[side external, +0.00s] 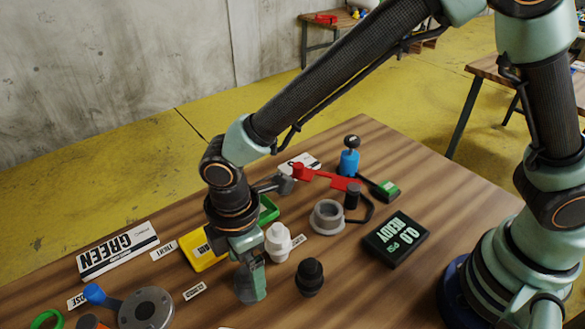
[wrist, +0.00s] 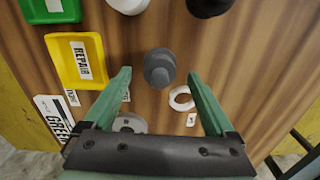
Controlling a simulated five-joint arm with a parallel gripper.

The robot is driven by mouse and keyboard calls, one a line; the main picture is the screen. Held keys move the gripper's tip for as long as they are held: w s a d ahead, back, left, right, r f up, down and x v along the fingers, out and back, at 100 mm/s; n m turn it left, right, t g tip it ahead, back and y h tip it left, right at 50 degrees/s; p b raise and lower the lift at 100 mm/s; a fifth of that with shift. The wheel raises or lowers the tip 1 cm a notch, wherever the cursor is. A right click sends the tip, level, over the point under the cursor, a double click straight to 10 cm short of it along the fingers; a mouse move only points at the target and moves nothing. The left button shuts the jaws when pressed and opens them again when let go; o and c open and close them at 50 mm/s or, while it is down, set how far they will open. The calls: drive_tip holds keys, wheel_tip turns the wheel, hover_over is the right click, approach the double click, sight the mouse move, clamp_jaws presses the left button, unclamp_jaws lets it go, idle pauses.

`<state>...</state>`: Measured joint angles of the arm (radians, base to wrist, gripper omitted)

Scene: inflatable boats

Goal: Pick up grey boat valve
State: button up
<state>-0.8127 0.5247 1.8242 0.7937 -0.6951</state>
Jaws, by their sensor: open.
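The grey boat valve (wrist: 160,68) stands on the wooden table in the wrist view. It lies between my two fingertips as seen from above, with a gap on each side. My gripper (wrist: 158,77) is open and empty, pointing down. In the side external view my gripper (side external: 250,283) is low over the table, left of the black valve (side external: 310,278) and below the white valve (side external: 278,242). There my fingers largely hide the grey valve, so I cannot tell its height relative to the fingertips.
The yellow REPAIR tray (wrist: 76,60) and green tray (wrist: 50,10) are on the left. A white ring (wrist: 181,98) and a grey disc (wrist: 130,122) lie near my fingers.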

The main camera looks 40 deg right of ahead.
drive_tip(key=shift+f, duration=0.9)
drive_tip(key=shift+c, duration=0.3)
clamp_jaws()
drive_tip(key=shift+r, duration=0.1)
